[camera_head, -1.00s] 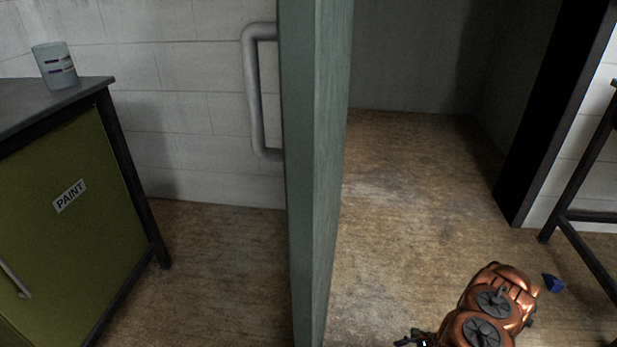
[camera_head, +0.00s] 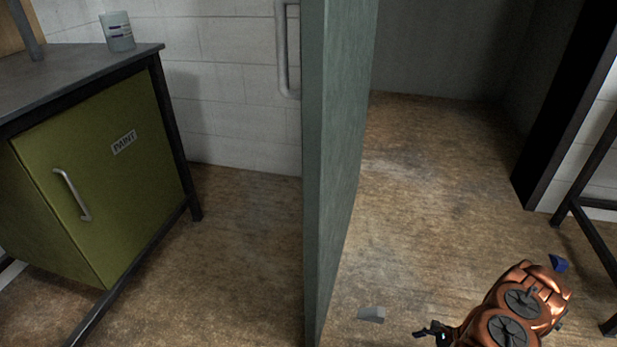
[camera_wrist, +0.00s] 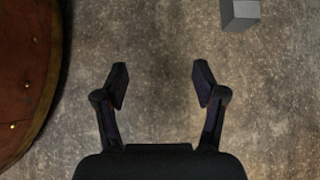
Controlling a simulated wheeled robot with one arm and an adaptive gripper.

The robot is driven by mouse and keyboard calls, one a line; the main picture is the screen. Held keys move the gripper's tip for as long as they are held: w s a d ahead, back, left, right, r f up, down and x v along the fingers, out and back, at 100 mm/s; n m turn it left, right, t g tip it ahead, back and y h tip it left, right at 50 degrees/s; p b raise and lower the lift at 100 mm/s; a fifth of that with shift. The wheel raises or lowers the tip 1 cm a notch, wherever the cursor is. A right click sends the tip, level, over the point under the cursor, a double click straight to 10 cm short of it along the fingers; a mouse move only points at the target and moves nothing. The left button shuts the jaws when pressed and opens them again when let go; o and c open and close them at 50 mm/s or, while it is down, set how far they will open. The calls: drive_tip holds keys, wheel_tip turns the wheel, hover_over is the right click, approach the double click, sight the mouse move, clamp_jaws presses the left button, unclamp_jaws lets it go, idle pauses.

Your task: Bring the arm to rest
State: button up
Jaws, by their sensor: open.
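My gripper (camera_wrist: 160,88) is open and empty in the wrist view, with its two dark fingers spread over bare floor. In the head view my gripper (camera_head: 432,333) shows small and dark at the lower edge, to the left of my copper-coloured arm. Part of the gripper there is cut off or hard to make out. My arm is low, to the right of the green door's edge.
A green door (camera_head: 338,150) with a grey handle (camera_head: 282,60) stands open. A green paint cabinet (camera_head: 110,180) under a bench with a cup (camera_head: 117,32) is at left. A grey block (camera_head: 371,314) and a blue block (camera_head: 558,263) lie on the floor. A black-framed table (camera_head: 590,220) is at right.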

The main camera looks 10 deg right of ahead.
drive_tip(key=w+a+r+n+g+p, duration=0.1)
drive_tip(key=w+a+r+n+p, duration=0.25)
drive_tip(key=r, duration=0.85)
drive_tip(key=w+a+r+n+g+p, duration=0.1)
drive_tip(key=w+a+r+n+p, duration=0.3)
drive_tip(key=r, duration=0.7)
drive_tip(key=a+r+n+g+p, duration=0.15)
drive_tip(key=a+r+p, duration=0.3)
drive_tip(key=r, duration=0.85)
drive_tip(key=a+r+n+g+p, duration=0.1)
drive_tip(key=a+r+n+p, duration=0.3)
drive_tip(key=r, duration=1)
drive_tip(key=s+a+r+n+g+h+p, duration=0.15)
drive_tip(key=s+a+r+n+p, duration=0.3)
drive_tip(key=r, duration=0.65)
drive_tip(key=s+a+r+n+h+p, duration=0.1)
drive_tip(key=s+a+r+h+p, duration=0.3)
drive_tip(key=s+r, duration=0.55)
drive_tip(key=s+a+r+n+h+p, duration=0.1)
drive_tip(key=s+r+n+p, duration=0.3)
drive_tip(key=s+r+p, duration=0.5)
drive_tip(key=s+r+h, duration=0.1)
drive_tip(key=s+r, duration=0.3)
drive_tip(key=r, duration=0.3)
drive_tip(key=shift+r+t+h, duration=0.3)
drive_tip(key=shift+r+h, duration=0.05)
